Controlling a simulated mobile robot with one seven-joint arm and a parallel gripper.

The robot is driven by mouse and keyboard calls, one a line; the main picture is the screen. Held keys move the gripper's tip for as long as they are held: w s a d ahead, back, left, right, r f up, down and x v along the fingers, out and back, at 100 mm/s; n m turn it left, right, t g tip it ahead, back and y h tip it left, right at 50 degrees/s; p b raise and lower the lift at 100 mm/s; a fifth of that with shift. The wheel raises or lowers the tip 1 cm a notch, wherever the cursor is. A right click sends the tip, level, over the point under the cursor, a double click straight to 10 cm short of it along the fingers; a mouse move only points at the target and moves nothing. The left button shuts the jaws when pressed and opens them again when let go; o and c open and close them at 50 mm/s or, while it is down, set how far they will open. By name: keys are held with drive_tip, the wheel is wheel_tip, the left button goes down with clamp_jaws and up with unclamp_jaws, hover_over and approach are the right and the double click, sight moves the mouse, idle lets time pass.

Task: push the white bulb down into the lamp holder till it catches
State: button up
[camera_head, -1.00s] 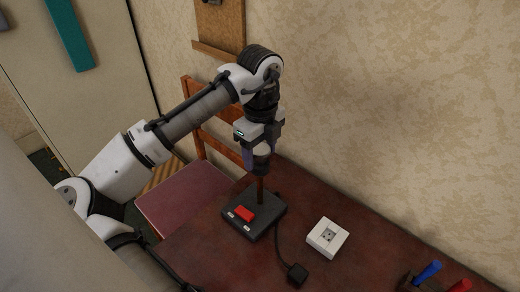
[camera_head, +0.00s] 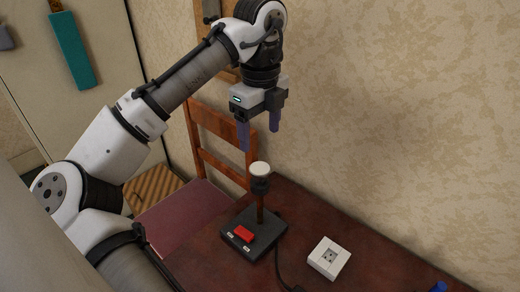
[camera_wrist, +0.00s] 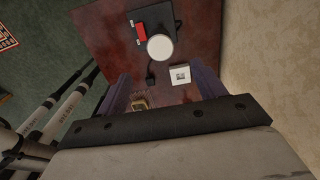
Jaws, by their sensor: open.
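The white bulb (camera_head: 260,169) sits upright on top of the dark lamp holder (camera_head: 260,188), which stands on a brown post above a black base (camera_head: 246,238) with a red switch. From here I cannot tell how deep the bulb sits in the holder. My gripper (camera_head: 260,140) is open and empty, above the bulb and apart from it. In the wrist view the round top of the bulb (camera_wrist: 160,47) shows beyond the fingers and hides the holder beneath it.
A white socket box (camera_head: 329,258) stands on the dark red table right of the base, with a black cable between. A blue-handled tool (camera_head: 439,287) lies at the lower right. A wooden chair (camera_head: 217,140) is behind, and the wall is close on the right.

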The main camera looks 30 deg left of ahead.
wheel_tip(320, 180, up, 2)
drive_tip(key=shift+r, duration=0.2)
idle(0.6)
